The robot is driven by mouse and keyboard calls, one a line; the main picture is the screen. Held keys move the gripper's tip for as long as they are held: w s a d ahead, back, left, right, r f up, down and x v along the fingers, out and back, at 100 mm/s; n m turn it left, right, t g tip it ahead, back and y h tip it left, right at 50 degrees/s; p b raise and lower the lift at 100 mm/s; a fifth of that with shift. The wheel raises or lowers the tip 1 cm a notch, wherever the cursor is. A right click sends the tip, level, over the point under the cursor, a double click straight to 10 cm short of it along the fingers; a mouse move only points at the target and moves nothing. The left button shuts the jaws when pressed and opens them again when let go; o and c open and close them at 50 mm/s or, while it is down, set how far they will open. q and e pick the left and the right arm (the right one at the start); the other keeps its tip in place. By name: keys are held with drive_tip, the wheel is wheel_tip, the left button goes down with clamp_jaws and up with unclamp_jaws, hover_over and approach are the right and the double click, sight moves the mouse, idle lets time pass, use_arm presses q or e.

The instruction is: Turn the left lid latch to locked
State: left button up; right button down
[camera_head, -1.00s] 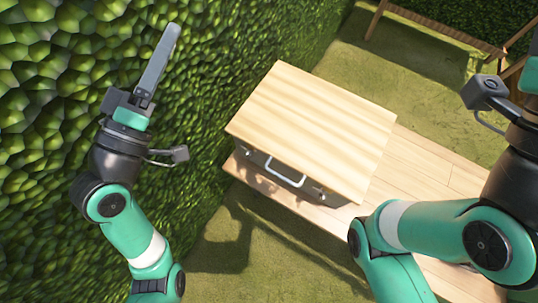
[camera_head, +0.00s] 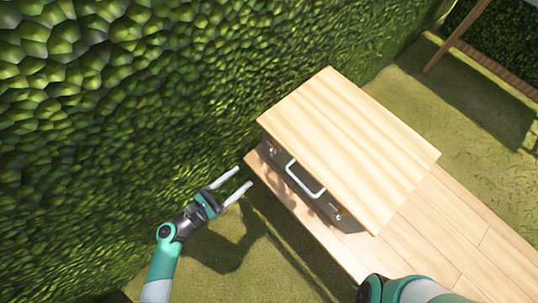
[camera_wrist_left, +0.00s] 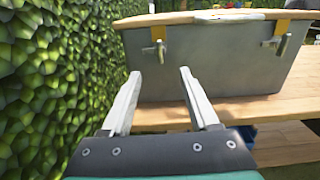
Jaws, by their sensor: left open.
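A grey box with a wooden lid (camera_head: 350,150) stands on a plank bench. Its left latch (camera_head: 272,150) is a small metal piece on the front face; in the left wrist view the left latch (camera_wrist_left: 160,50) hangs below a yellow plate, its lever pointing down. The right latch (camera_head: 338,216) also shows in the left wrist view (camera_wrist_left: 281,46). My left gripper (camera_head: 243,177) is open and empty, in front of the box's left end. In the left wrist view its fingertips (camera_wrist_left: 160,73) point at the box below the left latch, apart from it. My right gripper is out of view.
A pale handle (camera_head: 305,180) sits on the box front between the latches. A leafy hedge (camera_head: 120,130) rises close along the left. The plank bench (camera_head: 450,225) extends right of the box. My right arm shows at the bottom edge.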

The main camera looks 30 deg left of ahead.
sight(270, 153)
use_arm(q)
drive_tip(key=b+x, duration=0.2)
drive_tip(key=x, duration=0.9)
drive_tip(key=shift+w+d+r, duration=0.1)
drive_tip(key=shift+w+d, duration=0.05)
drive_tip(key=shift+w, duration=0.2)
drive_tip(key=shift+c, duration=0.2)
clamp_jaws()
